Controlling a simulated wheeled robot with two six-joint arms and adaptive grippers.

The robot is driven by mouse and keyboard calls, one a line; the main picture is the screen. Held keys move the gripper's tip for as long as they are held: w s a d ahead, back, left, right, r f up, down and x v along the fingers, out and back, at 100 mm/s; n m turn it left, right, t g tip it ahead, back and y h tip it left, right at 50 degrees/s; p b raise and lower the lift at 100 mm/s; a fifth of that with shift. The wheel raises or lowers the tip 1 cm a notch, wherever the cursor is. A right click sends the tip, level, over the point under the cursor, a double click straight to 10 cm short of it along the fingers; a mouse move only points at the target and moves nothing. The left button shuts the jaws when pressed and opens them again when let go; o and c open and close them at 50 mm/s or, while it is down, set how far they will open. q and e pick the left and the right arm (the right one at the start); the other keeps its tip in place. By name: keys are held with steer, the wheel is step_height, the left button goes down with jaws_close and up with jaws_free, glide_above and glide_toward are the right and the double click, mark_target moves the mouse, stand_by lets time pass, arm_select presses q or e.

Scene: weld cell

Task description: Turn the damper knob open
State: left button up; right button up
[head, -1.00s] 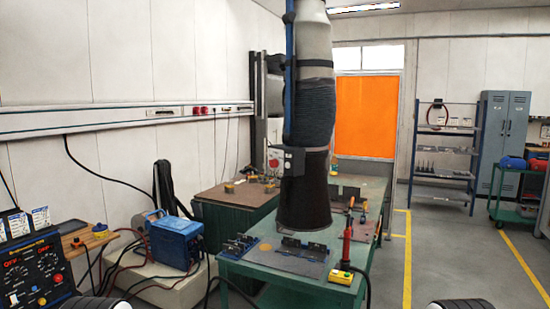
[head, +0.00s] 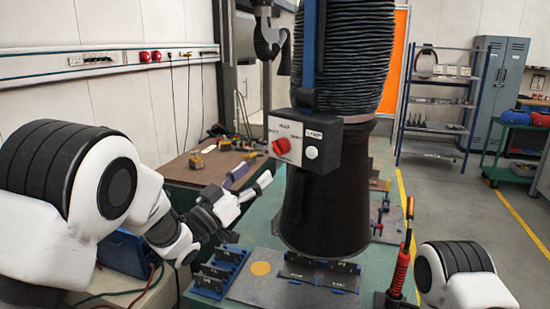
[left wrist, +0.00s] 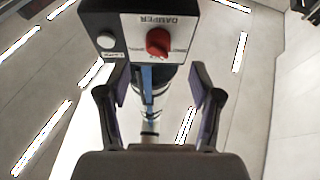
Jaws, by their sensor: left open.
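My right gripper is out of view.
The green welding table (head: 262,228) lies under the hood with blue fixtures (head: 220,270) and a dark metal part on it. A red-handled torch (head: 400,270) stands at the right. A brown-topped bench (head: 195,170) is behind my left arm.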

mark_target(275, 152)
arm_select(q)
steer(key=p+x, duration=0.1)
steer(key=x, duration=0.1)
steer(key=p+x, duration=0.1)
steer(key=x, duration=0.2)
steer(key=p+x, duration=0.1)
steer(key=x, duration=0.2)
steer(key=shift+s+r, duration=0.1)
steer(key=shift+r, duration=0.2)
steer(key=shift+d, duration=0.1)
steer(key=shift+s+r, duration=0.1)
steer(key=shift+s, duration=0.05)
steer(key=c, duration=1.1)
